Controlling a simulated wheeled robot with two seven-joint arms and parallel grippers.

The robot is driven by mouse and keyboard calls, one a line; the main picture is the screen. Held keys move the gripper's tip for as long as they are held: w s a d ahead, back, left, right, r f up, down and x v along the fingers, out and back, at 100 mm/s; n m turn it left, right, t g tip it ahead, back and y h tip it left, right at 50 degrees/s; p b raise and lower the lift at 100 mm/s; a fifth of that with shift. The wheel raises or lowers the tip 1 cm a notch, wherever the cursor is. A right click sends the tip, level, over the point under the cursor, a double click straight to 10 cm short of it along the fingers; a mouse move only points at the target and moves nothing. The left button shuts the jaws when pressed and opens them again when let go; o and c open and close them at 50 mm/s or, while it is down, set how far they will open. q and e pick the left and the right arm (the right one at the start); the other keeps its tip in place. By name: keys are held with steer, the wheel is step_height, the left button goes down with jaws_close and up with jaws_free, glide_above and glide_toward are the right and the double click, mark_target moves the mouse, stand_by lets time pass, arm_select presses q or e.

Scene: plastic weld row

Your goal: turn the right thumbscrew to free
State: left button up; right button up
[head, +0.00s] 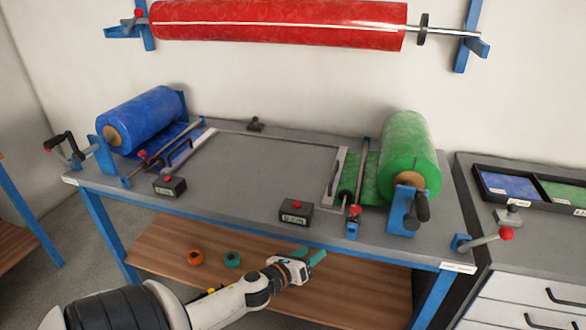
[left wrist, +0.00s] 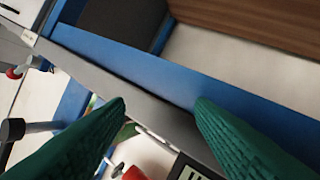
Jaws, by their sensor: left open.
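By the green roll (head: 408,150), a metal bar (head: 361,170) ends at the front in a red knob (head: 354,210) over a blue bracket (head: 352,229). This may be the right thumbscrew; I cannot tell its setting. My left gripper (head: 317,257) is open and empty, in front of the bench's front edge and left of the knob, apart from it. In the left wrist view its green fingers (left wrist: 160,105) point toward the bench edge. A red knob (left wrist: 132,173), partly cut off, shows at the bottom there. My right gripper is not in view.
Two black display boxes (head: 296,212) (head: 170,187) with red buttons stand along the bench front. A red-ended lever (head: 485,240) sticks out at the right corner. A black crank (head: 422,208) is by the green roll. The grey bench top (head: 250,180) is mostly clear.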

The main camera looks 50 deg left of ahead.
arm_select(q)
steer(key=s+f+n+g, duration=0.3)
steer(key=s+f+n, duration=0.2)
steer(key=f, duration=0.8)
steer(key=shift+s+a+f+n+g+y+p, duration=0.15)
steer(key=shift+f+n+g+y+p, duration=0.25)
steer(key=shift+n, duration=1)
